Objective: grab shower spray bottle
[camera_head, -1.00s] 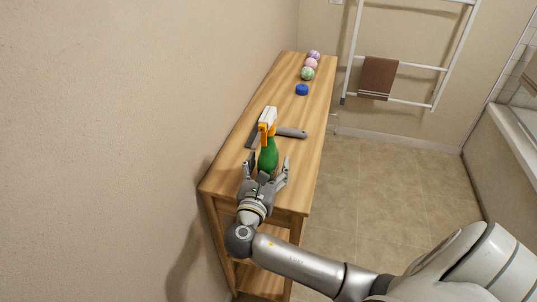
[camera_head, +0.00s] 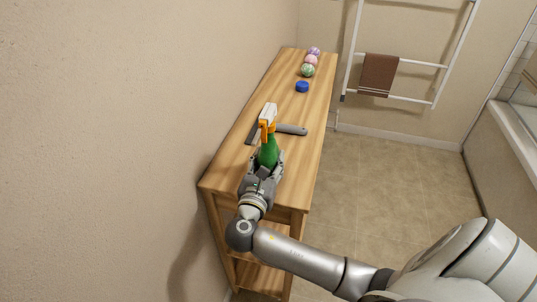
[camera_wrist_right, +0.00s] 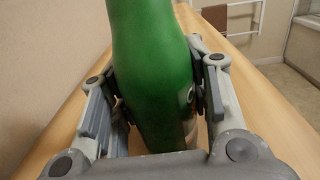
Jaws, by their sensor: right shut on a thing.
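The shower spray bottle (camera_head: 267,152) is green with an orange and white spray head. It stands upright on the wooden shelf unit near its front end. My right gripper (camera_head: 264,168) is shut on the bottle's body, with a finger on each side. In the right wrist view the green bottle (camera_wrist_right: 155,70) fills the middle, and the finger pads of my gripper (camera_wrist_right: 158,95) press against both of its sides. The lower part of the bottle is partly hidden by the gripper in the head view. My left gripper is not in view.
The wooden shelf unit (camera_head: 305,150) runs along the wall. A grey-handled tool (camera_head: 291,129) lies just behind the bottle. A blue round item (camera_head: 302,87) and several coloured balls (camera_head: 308,70) sit farther back. A towel rack (camera_head: 413,65) with a brown towel (camera_head: 378,75) stands beyond.

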